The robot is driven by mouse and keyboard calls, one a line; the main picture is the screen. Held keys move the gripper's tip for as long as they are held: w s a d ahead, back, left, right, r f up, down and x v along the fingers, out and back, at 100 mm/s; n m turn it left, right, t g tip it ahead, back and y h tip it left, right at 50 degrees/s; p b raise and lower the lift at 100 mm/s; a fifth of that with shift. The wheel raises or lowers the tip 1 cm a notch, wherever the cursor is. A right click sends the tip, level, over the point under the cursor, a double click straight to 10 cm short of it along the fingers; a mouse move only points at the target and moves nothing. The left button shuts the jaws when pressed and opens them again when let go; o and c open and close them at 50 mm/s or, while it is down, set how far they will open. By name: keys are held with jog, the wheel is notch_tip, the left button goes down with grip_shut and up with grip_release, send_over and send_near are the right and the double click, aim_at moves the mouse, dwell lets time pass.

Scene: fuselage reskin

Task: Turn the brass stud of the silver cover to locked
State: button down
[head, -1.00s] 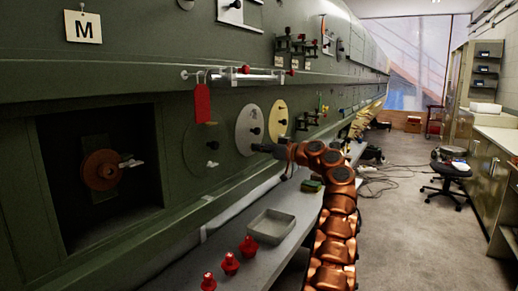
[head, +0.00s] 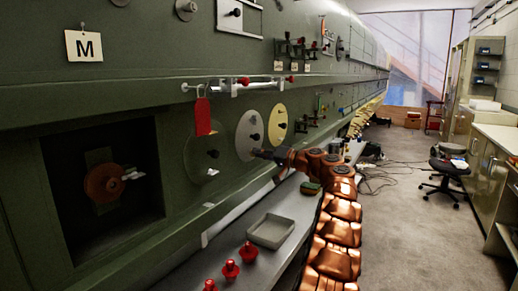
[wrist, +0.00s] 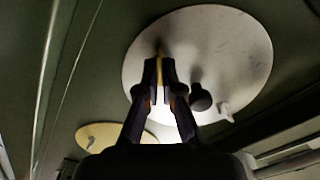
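The silver cover (head: 247,146) is a round pale disc on the green fuselage wall, and it fills the upper middle of the wrist view (wrist: 235,50). It carries a dark round knob (wrist: 200,97) and a small pale tab (wrist: 225,109). My gripper (head: 258,153) is at the lower right edge of the cover. In the wrist view my gripper's fingers (wrist: 159,72) are nearly together, with the narrow brass stud (wrist: 159,68) between their tips, near the cover's left rim. The fingers hide most of the stud, and its lock marking cannot be read.
A yellow cover (head: 278,116) is right of the silver one, a green cover (head: 199,165) left of it. A red tag (head: 203,118) hangs above. A bench below holds a grey tray (head: 270,231) and red knobs (head: 248,252).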

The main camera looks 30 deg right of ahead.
jog(key=m+p, duration=0.1)
jog(key=m, duration=0.1)
jog(key=m+p, duration=0.3)
jog(key=m, duration=0.1)
jog(key=shift+r, duration=0.25)
jog(key=shift+f+m+p, duration=0.2)
jog(key=shift+m+p, duration=0.75)
jog(key=shift+m, duration=0.15)
jog(key=c, duration=1.3)
grip_release()
jog(key=shift+f, duration=0.1)
jog(key=shift+c, duration=0.2)
jog(key=v, duration=1.2)
jog(key=shift+a, duration=0.1)
